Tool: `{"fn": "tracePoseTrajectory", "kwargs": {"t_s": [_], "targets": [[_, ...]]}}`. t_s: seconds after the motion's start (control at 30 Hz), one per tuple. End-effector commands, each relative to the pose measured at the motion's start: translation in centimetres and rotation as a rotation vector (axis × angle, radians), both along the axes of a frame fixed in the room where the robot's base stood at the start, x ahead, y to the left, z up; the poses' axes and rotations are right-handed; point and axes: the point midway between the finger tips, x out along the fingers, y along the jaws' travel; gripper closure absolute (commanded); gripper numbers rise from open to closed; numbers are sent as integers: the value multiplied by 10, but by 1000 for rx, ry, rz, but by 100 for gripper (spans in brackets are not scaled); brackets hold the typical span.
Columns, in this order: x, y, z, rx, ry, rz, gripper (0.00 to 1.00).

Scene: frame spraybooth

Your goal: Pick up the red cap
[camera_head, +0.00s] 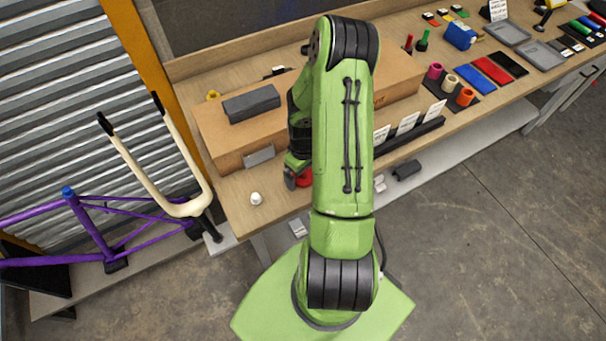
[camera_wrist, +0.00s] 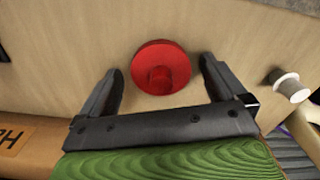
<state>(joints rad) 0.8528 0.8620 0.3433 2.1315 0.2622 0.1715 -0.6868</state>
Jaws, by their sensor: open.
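The red cap (camera_wrist: 161,67) is a round disc with a raised knob, lying on the wooden bench top. In the wrist view it sits between and slightly beyond the two dark fingers of my gripper (camera_wrist: 160,85), with space on both sides. My gripper is open and empty. In the head view the red cap (camera_head: 304,178) is partly hidden by my green arm, near the bench's front edge. My gripper (camera_head: 290,178) is partly visible just left of it.
A small white knob (camera_head: 256,198) stands left of the red cap; it also shows in the wrist view (camera_wrist: 290,87). A cardboard box (camera_head: 222,135) lies behind. A cream fork (camera_head: 165,180) and a purple frame (camera_head: 85,225) stand left. Several parts fill the bench's right.

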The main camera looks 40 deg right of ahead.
Motion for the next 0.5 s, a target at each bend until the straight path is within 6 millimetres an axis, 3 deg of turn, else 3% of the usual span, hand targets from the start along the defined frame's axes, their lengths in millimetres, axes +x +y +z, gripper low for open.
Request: {"fn": "tracePoseTrajectory", "kwargs": {"t_s": [0.13,0.5], "targets": [[0,0,1,0,-1,0,5],[0,0,1,0,-1,0,60]]}}
